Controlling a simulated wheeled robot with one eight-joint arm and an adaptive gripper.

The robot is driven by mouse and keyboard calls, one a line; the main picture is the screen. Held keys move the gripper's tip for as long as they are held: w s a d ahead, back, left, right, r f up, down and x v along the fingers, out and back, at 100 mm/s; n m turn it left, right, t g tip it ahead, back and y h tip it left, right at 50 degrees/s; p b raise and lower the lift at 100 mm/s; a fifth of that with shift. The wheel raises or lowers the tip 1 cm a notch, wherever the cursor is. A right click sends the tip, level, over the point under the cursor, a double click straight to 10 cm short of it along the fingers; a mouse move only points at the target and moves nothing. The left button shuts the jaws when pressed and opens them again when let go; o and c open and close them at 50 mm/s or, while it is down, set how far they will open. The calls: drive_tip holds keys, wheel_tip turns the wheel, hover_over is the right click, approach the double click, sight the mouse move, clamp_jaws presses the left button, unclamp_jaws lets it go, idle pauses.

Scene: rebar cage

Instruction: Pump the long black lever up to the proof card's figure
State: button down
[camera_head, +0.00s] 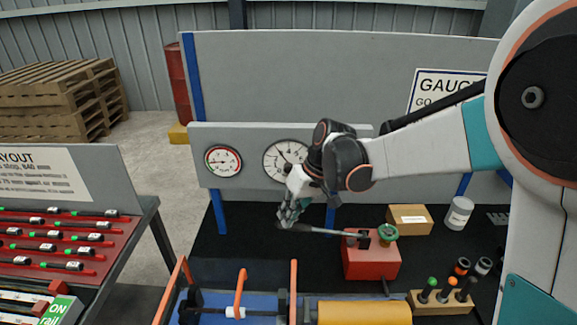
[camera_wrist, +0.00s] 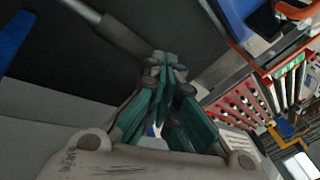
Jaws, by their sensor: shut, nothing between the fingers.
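The red pump box (camera_head: 371,262) stands on the black bench top with a green knob (camera_head: 388,232) on it. Its long lever (camera_head: 325,232) reaches out to the left, nearly level, and its far end is at my fingers. My gripper (camera_head: 288,218) is shut and empty at that end. In the wrist view the lever (camera_wrist: 112,28) comes in from the upper left and ends beside my shut gripper's fingertips (camera_wrist: 166,66); I cannot tell whether they touch. A large white dial gauge (camera_head: 283,158) is partly hidden by my wrist. No proof card can be made out.
A smaller dial (camera_head: 223,161) with a coloured rim hangs left on the grey panel. A cardboard box (camera_head: 409,219) and a white canister (camera_head: 458,213) stand behind the pump. A wooden block of tools (camera_head: 444,302) and a yellow cylinder (camera_head: 364,313) are in front.

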drive_tip(key=shift+a+f+b, duration=0.15)
drive_tip(key=shift+f+b, duration=0.3)
drive_tip(key=shift+f, duration=0.2)
drive_tip(key=shift+f+b, duration=0.5)
drive_tip(key=shift+f, duration=0.2)
drive_tip(key=shift+a+f+b, duration=0.1)
drive_tip(key=shift+f+b, duration=0.45)
drive_tip(key=shift+f, duration=0.15)
drive_tip(key=a+p+v, duration=0.1)
drive_tip(key=p+v, duration=0.6)
drive_tip(key=v, duration=0.4)
drive_tip(key=shift+a+r, duration=0.3)
drive_tip(key=shift+r, duration=0.15)
drive_tip(key=c, duration=2.4)
unclamp_jaws()
